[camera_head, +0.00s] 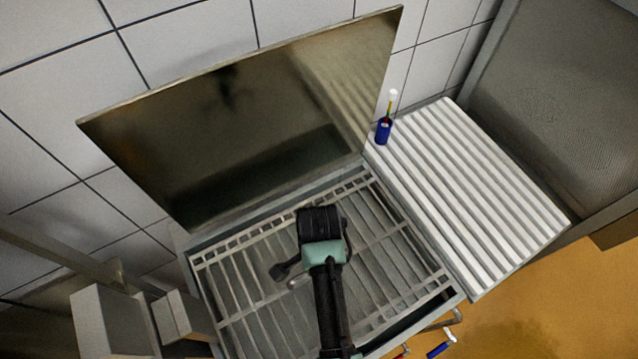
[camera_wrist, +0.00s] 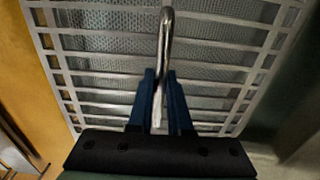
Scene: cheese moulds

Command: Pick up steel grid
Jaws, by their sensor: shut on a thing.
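The steel grid (camera_head: 235,287) is a pale rack of bars lying across the open basin below the raised lid. It fills most of the wrist view (camera_wrist: 88,92), with a perforated sheet showing under its bars. My gripper (camera_head: 291,277) is over the middle of the grid in the head view, partly hidden by my arm. In the wrist view my gripper's blue fingers (camera_wrist: 160,82) are shut on a shiny metal loop handle (camera_wrist: 167,35), which stands up from the grid. Where the loop joins the grid is hidden. I cannot tell whether the grid is lifted.
A raised steel lid (camera_head: 240,120) stands behind the basin, against the tiled wall. A white ribbed draining board (camera_head: 470,190) is at the right, with a blue container (camera_head: 383,131) at its back left corner. A blue-handled item (camera_head: 440,348) shows near the lower right edge.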

